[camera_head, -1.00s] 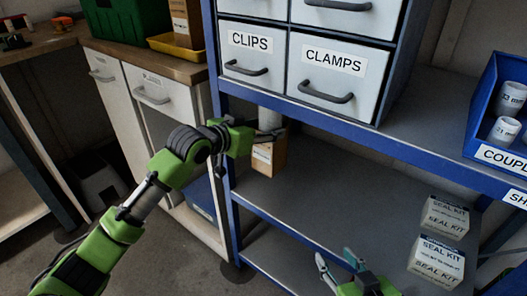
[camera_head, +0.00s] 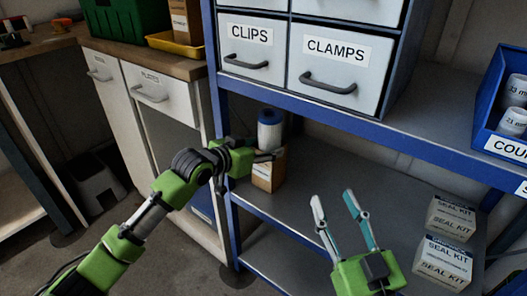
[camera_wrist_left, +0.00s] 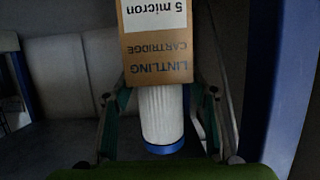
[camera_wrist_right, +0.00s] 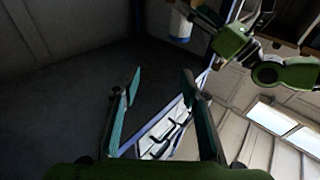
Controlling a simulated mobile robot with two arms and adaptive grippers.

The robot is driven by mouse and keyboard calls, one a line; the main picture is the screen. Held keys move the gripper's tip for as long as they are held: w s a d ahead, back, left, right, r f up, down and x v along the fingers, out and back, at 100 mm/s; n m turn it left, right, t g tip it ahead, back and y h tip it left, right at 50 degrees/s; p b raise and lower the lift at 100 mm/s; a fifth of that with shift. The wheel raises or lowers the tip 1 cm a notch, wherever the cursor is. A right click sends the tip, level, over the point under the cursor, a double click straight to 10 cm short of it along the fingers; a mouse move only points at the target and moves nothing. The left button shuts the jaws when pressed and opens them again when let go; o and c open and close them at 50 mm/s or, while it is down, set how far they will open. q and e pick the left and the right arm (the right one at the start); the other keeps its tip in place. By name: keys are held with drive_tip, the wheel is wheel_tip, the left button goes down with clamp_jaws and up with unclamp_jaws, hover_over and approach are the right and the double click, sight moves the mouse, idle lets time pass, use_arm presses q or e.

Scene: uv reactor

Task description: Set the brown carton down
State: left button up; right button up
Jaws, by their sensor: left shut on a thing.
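The brown carton (camera_head: 268,176) is upright at the left end of the shelf below the drawers. A white cylinder with a blue end (camera_head: 270,131) shows above it; I cannot tell if it sticks out of the carton or stands behind. My left gripper (camera_head: 264,156) is shut on the carton, its fingers along the sides. In the left wrist view the carton (camera_wrist_left: 156,45) appears inverted with "LINTLING CARTRIDGE" print, the cylinder (camera_wrist_left: 160,115) between the fingers. Contact between carton base and shelf is unclear. My right gripper (camera_head: 335,205) is open and empty before the shelf.
Two seal kit boxes (camera_head: 442,260) sit at the shelf's right. A blue bin (camera_head: 500,110) of white parts and the drawers (camera_head: 330,72) stand on the shelf above. A blue post (camera_head: 228,165) is just left of the carton. The shelf middle (camera_head: 325,170) is bare.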

use_arm(q)
drive_tip(key=shift+a, duration=0.1)
use_arm(e)
drive_tip(key=shift+s+r+t, duration=0.15)
drive_tip(key=shift+r+t, duration=0.25)
drive_tip(key=shift+r, duration=0.4)
use_arm(q)
drive_tip(key=shift+f, duration=0.1)
drive_tip(key=o, duration=1.1)
drive_tip(key=shift+f, duration=0.15)
use_arm(e)
drive_tip(key=shift+f, duration=0.15)
